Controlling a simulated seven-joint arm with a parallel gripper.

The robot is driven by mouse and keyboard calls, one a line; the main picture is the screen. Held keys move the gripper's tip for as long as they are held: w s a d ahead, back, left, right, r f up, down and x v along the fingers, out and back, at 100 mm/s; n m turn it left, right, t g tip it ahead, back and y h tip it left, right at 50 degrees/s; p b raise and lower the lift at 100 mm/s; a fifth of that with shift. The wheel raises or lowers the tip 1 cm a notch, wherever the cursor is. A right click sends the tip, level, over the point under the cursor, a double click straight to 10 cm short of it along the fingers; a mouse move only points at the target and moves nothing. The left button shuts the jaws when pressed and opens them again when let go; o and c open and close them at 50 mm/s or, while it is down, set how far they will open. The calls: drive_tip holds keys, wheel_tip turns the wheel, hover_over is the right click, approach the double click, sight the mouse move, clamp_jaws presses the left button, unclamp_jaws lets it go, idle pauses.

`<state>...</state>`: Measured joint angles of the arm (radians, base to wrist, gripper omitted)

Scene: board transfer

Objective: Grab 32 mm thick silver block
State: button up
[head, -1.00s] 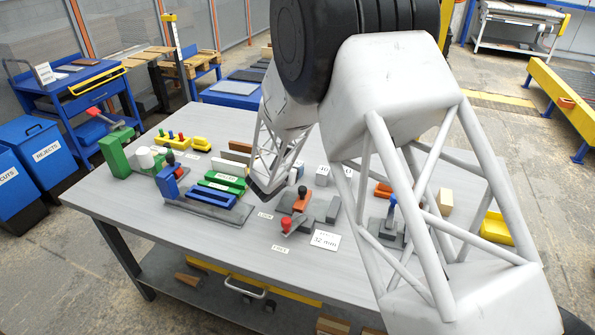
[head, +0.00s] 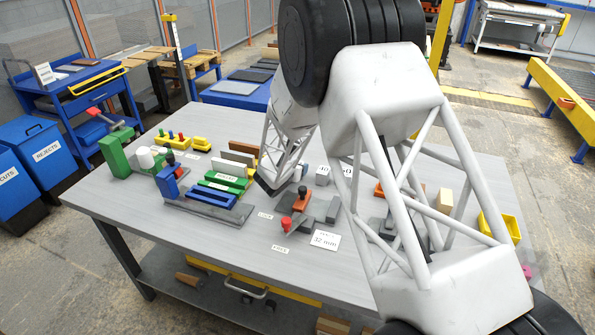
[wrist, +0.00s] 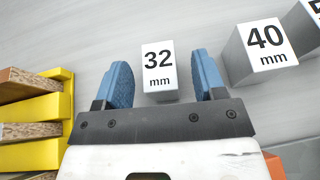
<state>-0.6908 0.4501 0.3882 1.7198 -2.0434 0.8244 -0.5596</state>
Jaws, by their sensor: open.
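The silver block labelled "32 mm" (wrist: 158,66) stands on the grey table in the wrist view. My gripper (wrist: 159,72) is open, with its blue fingers to the left and right of this block. A narrow gap shows on each side, and the block looks roughly centred. How far the fingertips are above the table cannot be told. In the head view my arm reaches over the middle of the table, and its fingers and the 32 mm block cannot be made out clearly there.
A larger silver block labelled "40 mm" (wrist: 265,50) stands close right of my right finger, with another block beyond it. At left are a yellow holder (wrist: 50,115) and wooden boards (wrist: 28,88). In the head view, a clamp with a red knob (head: 286,224) stands nearer the table's front.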

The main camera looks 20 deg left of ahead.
drive_tip(key=c, duration=1.1)
drive_tip(key=shift+c, duration=0.2)
drive_tip(key=shift+r, duration=0.15)
drive_tip(key=shift+r, duration=4.85)
